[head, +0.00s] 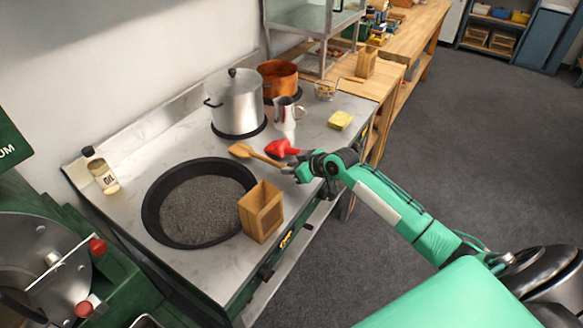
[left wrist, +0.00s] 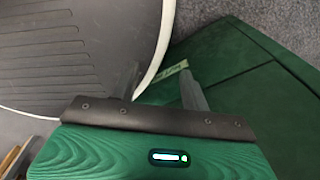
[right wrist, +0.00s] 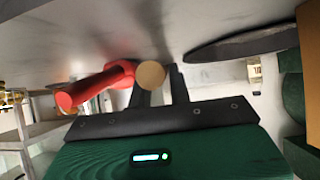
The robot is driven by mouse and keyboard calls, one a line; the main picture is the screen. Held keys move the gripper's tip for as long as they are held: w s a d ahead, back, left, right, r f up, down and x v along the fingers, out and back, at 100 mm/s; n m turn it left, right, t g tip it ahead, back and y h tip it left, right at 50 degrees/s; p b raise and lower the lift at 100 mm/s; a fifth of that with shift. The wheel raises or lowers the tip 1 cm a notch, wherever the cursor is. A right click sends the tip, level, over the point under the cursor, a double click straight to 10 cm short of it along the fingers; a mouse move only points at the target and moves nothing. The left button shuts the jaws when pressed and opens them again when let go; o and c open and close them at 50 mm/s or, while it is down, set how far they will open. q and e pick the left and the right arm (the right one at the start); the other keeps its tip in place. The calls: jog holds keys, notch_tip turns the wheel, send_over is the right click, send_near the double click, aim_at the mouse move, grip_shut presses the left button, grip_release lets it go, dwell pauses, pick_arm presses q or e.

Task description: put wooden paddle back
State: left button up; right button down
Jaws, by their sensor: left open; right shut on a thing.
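The wooden paddle (head: 262,157) lies low over the pale counter, its broad end to the left, between the black pan and the silver pot. My right gripper (head: 294,170) is shut on its handle; the round handle end (right wrist: 151,75) shows between the fingers in the right wrist view. I cannot tell if the paddle touches the counter. A red-handled object (head: 281,148) lies just beyond the handle and also shows in the right wrist view (right wrist: 95,88). My left gripper (left wrist: 160,85) is open and empty in the left wrist view; the head view does not show it.
An open wooden box (head: 261,213) stands beside the black pan (head: 150,216) of dark grains. A silver pot (head: 237,105), copper pot (head: 277,78), metal jug (head: 285,113) and yellow sponge (head: 340,120) stand behind. An oil bottle (head: 101,172) is at left. Some counter near the sponge is clear.

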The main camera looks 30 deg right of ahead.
jog(key=shift+f, duration=0.15)
jog(key=c, duration=1.2)
grip_release()
jog(key=b+v, duration=0.2)
jog(key=v, duration=1.1)
jog(key=shift+s+d+r, duration=0.2)
jog(key=shift+s+r, duration=0.05)
